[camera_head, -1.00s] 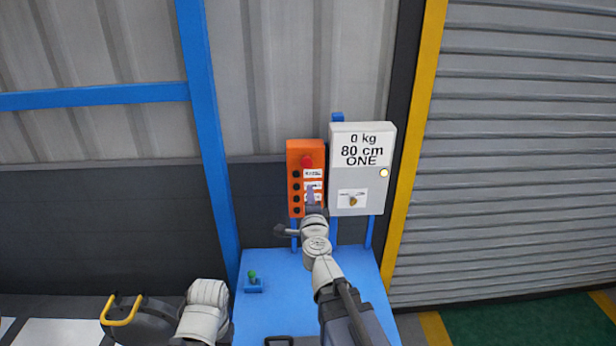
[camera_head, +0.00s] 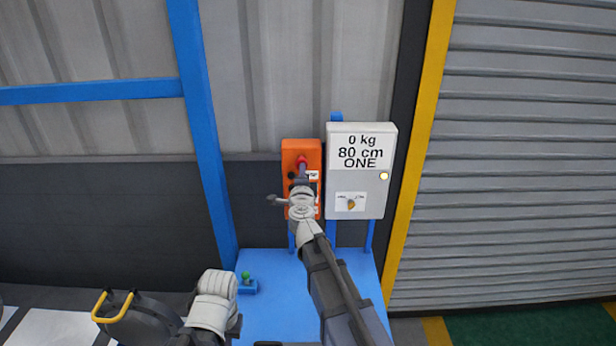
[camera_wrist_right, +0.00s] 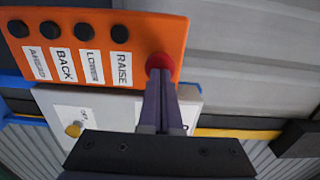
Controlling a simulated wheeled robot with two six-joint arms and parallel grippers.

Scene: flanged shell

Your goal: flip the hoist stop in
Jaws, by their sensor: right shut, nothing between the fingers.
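The hoist stop is a red round button (camera_head: 301,160) at the top of the orange control box (camera_head: 287,160) on the wall stand. My right gripper (camera_head: 303,172) is shut and empty, its tips just below the button in the head view. In the right wrist view, the closed fingertips (camera_wrist_right: 160,82) lie over the lower part of the red button (camera_wrist_right: 159,61). They look to be at or touching it, but I cannot tell if they press it. My left arm shows at the bottom, with its gripper out of sight.
A grey panel (camera_head: 372,205) reading 0 kg, 80 cm, ONE stands right of the box, with a small yellow knob (camera_head: 351,204). Black buttons (camera_wrist_right: 86,32) labelled RAISE, LOWER and BACK line the box. A green knob (camera_head: 246,275) sits on the blue stand (camera_head: 270,310).

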